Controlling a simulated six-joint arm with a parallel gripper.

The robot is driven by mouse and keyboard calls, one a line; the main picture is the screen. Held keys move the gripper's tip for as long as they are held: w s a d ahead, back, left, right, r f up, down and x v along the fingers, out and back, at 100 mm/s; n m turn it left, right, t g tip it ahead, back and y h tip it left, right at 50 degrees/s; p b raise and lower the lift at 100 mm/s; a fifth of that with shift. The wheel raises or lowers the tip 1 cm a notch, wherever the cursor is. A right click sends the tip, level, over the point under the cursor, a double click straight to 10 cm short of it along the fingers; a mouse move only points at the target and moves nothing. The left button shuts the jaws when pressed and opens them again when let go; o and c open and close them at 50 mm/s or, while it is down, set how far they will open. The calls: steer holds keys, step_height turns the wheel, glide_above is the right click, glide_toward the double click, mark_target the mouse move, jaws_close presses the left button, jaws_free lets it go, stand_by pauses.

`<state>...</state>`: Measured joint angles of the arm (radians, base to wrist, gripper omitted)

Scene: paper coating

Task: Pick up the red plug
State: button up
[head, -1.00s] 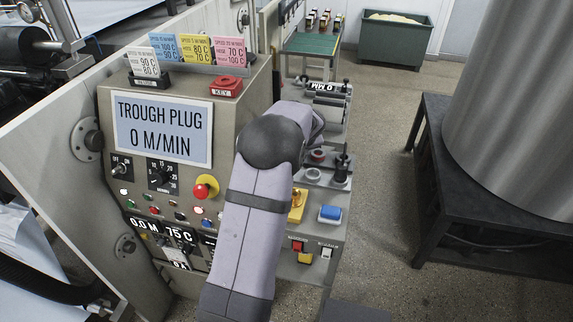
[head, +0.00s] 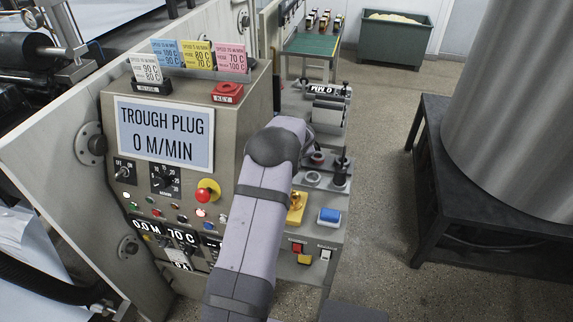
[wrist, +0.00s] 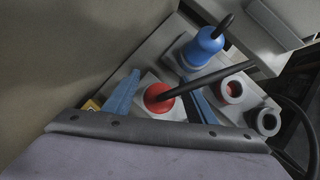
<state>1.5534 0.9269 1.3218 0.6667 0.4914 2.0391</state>
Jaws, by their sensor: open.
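The red plug (wrist: 158,98) shows in the wrist view as a round red top with a thick black cable or rod running from it to the upper right. It sits on a pale plate. My gripper (wrist: 158,82) is open, with one blue finger on the left of the plug and the other on its right. Contact between fingers and plug cannot be told. In the head view my arm hides the gripper, and I cannot pick out the red plug there.
A blue plug (wrist: 203,47) with a black cable stands just beyond. A red-ringed socket (wrist: 230,90) and a dark socket (wrist: 264,121) lie to the right. In the head view, the control cabinet (head: 235,125) rises left of my arm; a yellow part (head: 296,207) and blue button (head: 329,215) are nearby.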

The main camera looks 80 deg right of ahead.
steer(key=shift+w+d+f, duration=0.1)
steer(key=shift+d+f, duration=0.1)
steer(key=shift+f, duration=0.1)
steer(key=c, duration=1.2)
steer(key=shift+r, duration=0.15)
step_height(320, 180, up, 10)
steer(key=b, duration=0.2)
steer(key=s+d+m+g+h+p, duration=0.1)
steer(key=s+d+m+p, duration=0.3)
steer(key=s+d+p, duration=0.4)
steer(key=shift+s+d+f+m+g+p, duration=0.35)
steer(key=shift+s+d+g, duration=0.35)
steer(key=shift+s+d, duration=0.35)
steer(key=shift+w+d, duration=0.1)
steer(key=shift+w, duration=0.05)
